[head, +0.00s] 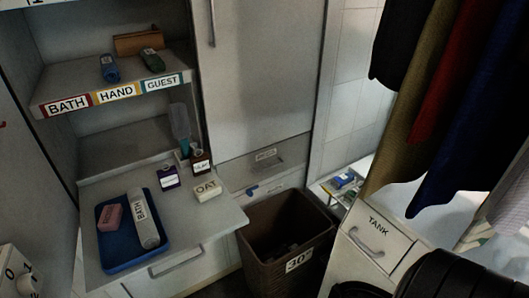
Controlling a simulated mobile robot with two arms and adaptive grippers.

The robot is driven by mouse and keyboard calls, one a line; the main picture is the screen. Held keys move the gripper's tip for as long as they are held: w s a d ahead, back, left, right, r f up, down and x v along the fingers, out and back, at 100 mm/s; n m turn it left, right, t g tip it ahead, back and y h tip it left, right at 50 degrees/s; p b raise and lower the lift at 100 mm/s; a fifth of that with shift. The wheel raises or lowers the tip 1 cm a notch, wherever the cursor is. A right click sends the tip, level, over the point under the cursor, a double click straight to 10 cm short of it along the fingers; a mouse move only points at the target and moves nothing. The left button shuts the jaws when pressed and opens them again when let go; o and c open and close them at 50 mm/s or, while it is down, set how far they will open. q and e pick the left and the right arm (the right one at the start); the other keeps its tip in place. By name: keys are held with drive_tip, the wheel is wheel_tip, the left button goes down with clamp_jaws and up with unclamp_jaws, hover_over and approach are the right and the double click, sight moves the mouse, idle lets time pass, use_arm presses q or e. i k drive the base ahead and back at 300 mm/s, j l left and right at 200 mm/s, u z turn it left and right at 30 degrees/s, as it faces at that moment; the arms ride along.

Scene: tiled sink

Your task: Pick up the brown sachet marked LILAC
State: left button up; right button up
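I cannot make out the word LILAC anywhere. A small brown item (201,164) with a white label stands at the back of the counter, under the shelf; its writing is too small to read, and it looks more like a bottle than a sachet. A dark purple packet (168,178) with a white label, also unreadable, is just left of it. A larger brown object (138,43) lies at the back of the upper shelf, with no readable mark. Neither gripper shows; only black rounded parts, likely my own arm, appear at the lower right.
A white OAT block (208,191) sits right of the purple packet. A blue tray (129,265) holds a pink bar and a BATH tube. The labelled shelf (113,90) overhangs the counter. A brown bin (255,233) stands right. Garments (425,110) hang above the TANK unit (372,238).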

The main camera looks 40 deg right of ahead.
sight(200, 163)
drive_tip(key=i+l+z, duration=0.2)
drive_tip(key=i+z, duration=0.5)
drive_tip(key=i, duration=0.45)
drive_tip(key=k, duration=0.45)
drive_tip(key=k+u, duration=0.2)
drive_tip(key=u, duration=0.25)
